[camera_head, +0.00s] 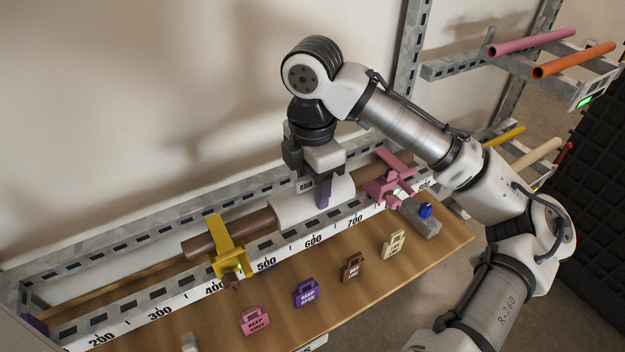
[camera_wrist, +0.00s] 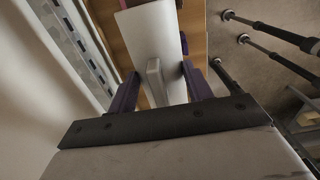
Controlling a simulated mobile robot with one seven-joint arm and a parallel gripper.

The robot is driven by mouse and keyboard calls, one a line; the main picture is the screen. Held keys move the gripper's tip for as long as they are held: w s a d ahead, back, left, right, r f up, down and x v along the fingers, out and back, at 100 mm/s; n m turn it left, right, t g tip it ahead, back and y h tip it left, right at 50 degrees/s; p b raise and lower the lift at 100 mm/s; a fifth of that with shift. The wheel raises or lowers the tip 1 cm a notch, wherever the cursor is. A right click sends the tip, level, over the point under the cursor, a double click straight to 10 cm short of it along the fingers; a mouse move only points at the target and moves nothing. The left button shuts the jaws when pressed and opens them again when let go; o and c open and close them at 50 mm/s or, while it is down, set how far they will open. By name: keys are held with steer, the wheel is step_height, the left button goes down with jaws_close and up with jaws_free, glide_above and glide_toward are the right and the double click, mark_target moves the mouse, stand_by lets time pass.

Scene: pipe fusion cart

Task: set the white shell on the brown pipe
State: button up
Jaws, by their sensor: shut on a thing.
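The white shell (camera_head: 290,209) sits around the middle of the brown pipe (camera_head: 257,221), which lies along the cart's rail. Brown pipe shows on both sides of the shell. My gripper (camera_head: 322,190) is above the shell, its purple fingers pointing down. In the wrist view my gripper (camera_wrist: 155,90) is shut on the raised handle or body of the white shell (camera_wrist: 152,35), one finger on each side. Whether the shell touches the pipe fully is hard to tell. A yellow clamp (camera_head: 224,244) is over the pipe at left, a pink clamp (camera_head: 388,184) at right.
A numbered scale rail (camera_head: 285,243) runs in front of the pipe. Several coloured tags, among them a purple one (camera_head: 307,292) and a pink one (camera_head: 255,320), stand on the wooden shelf (camera_head: 343,300). A grey block with a blue button (camera_head: 425,211) is at right. Coloured pipes rest on a rack (camera_head: 500,62).

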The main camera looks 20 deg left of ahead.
steer(key=o, duration=1.1)
steer(key=shift+c, duration=0.2)
step_height(320, 180, up, 14)
steer(key=shift+f, duration=0.15)
